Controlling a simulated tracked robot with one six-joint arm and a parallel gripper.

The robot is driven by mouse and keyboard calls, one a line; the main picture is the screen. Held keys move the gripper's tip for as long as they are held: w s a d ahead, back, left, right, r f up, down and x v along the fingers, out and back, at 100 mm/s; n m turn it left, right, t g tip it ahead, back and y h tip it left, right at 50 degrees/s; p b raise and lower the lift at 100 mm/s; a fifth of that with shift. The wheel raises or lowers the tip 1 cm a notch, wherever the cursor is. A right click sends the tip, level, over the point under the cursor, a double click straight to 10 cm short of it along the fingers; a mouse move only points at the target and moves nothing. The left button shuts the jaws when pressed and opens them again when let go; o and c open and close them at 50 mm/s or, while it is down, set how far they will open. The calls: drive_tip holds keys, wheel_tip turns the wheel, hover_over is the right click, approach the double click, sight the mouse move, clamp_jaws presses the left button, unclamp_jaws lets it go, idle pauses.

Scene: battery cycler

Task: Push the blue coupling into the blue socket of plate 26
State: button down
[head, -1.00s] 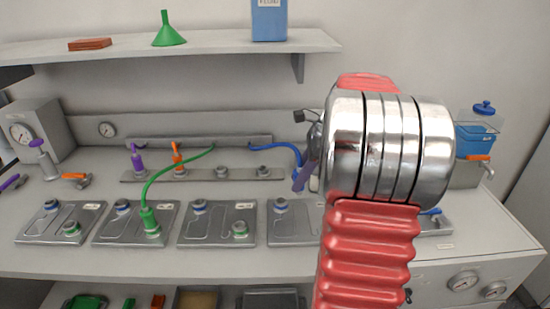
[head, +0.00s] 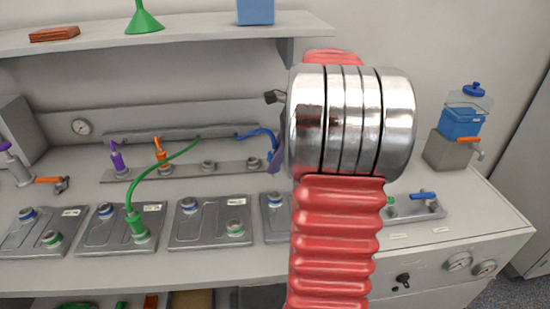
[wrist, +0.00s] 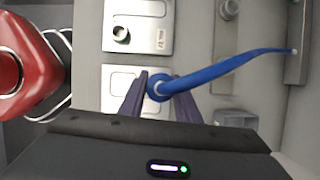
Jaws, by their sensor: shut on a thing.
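In the wrist view my gripper (wrist: 160,100) is shut on the blue coupling (wrist: 158,88), with one purple finger on each side. Its blue hose (wrist: 225,68) runs right to a wall port. A plate (wrist: 118,78) lies beneath the coupling; the coupling and fingers hide part of it, and no socket shows there. In the head view the hose (head: 262,133) curves down behind my arm, and one purple fingertip shows. Below it a plate (head: 275,230) with a blue-ringed socket (head: 272,198) is partly hidden by my arm. I cannot read the plate numbers.
Several similar plates stand in a row to the left; one has a green coupling (head: 136,226) with its hose plugged in. Purple (head: 117,160) and orange (head: 160,157) couplings stand on the rear rail. A shelf (head: 170,35) overhangs. A blue tank (head: 461,123) stands at right.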

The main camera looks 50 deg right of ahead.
sight(275, 176)
drive_tip(key=shift+f, duration=3.15)
drive_tip(key=shift+f, duration=1.75)
drive_tip(key=c, duration=1.3)
unclamp_jaws()
drive_tip(key=shift+o, duration=0.9)
drive_tip(key=shift+o, duration=1.4)
